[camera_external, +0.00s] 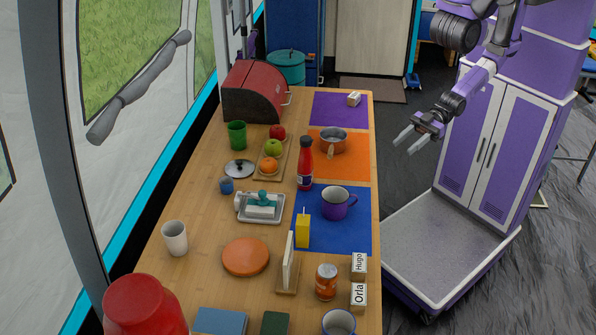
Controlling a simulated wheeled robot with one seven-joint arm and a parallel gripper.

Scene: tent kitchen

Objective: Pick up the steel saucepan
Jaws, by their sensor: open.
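The steel saucepan (332,139) sits upright on the orange mat (356,165) on the wooden table. Its handle (330,153) points toward the front of the picture. My gripper (403,142) is open and empty, to the right of the saucepan and beyond the table's right edge, apart from it. A lid with a dark knob (239,168) lies on the table to the left; I cannot tell whether it belongs to the saucepan.
A red bottle (305,165) stands close to the saucepan's left front. A purple mug (337,203) is on the blue mat in front. A board with fruit (262,172) lies left. The purple mat (335,112) behind is mostly clear, with a small white block (354,99).

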